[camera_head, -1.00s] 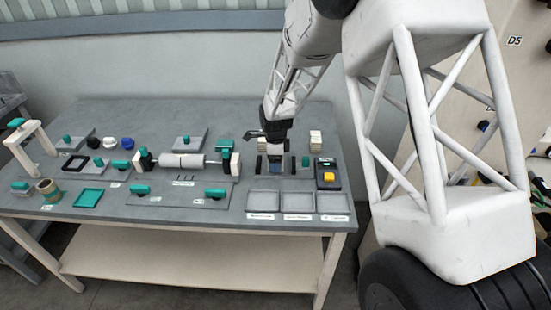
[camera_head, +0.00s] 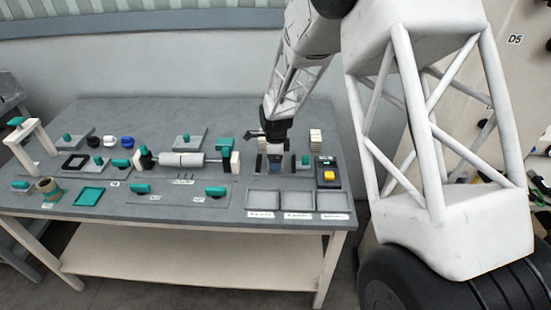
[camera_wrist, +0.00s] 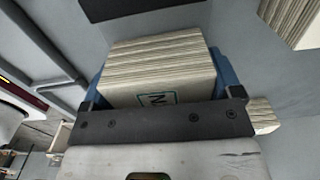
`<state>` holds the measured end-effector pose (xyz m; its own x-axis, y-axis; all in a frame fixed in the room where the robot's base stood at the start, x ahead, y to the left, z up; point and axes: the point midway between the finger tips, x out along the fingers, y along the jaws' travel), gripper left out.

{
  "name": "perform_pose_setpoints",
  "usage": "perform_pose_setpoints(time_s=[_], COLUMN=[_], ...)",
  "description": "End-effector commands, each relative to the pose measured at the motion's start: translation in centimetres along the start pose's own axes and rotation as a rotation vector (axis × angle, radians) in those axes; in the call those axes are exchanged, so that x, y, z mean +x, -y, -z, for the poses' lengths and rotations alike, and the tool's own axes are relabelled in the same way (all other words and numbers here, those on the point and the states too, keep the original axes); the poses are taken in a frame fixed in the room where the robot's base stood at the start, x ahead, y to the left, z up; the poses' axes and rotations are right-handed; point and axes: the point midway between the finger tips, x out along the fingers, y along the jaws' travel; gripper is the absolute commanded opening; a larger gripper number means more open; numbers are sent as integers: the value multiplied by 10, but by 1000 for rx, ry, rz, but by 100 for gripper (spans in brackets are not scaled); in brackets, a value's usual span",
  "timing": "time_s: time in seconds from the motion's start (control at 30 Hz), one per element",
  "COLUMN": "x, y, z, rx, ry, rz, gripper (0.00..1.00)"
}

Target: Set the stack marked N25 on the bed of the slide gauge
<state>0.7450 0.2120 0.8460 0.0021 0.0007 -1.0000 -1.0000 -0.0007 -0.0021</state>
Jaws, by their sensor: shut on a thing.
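My gripper (camera_head: 275,155) is shut on a pale stack of sheets (camera_wrist: 160,70), held between its blue fingers in the wrist view. The stack's face carries a dark-framed label starting with N; the rest of the mark is cut off by the gripper's dark bar. In the head view my gripper is low over the slide gauge (camera_head: 291,168), which has dark upright plates and a teal knob (camera_head: 305,160) on its right. The gripper hides much of the gauge's bed, and I cannot tell whether the stack touches it.
Another pale stack (camera_head: 316,139) stands behind and right of the gauge. A dark box with a yellow button (camera_head: 328,173) is close at its right. Three grey trays (camera_head: 298,201) lie in front. A roller fixture (camera_head: 182,160) stands to the left.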

Motion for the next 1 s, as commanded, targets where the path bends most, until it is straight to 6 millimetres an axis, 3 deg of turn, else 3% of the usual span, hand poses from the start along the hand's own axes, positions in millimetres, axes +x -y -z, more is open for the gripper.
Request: perform_pose_setpoints(time_s=[0.67, 0.7, 0.77, 1.0], x=[6, 6, 6, 6], y=[0, 0, 0, 0], z=[0, 0, 0, 0], rx=[0, 0, 0, 0], ry=[0, 0, 0, 0], rz=[0, 0, 0, 0], gripper=[60, 88, 97, 100])
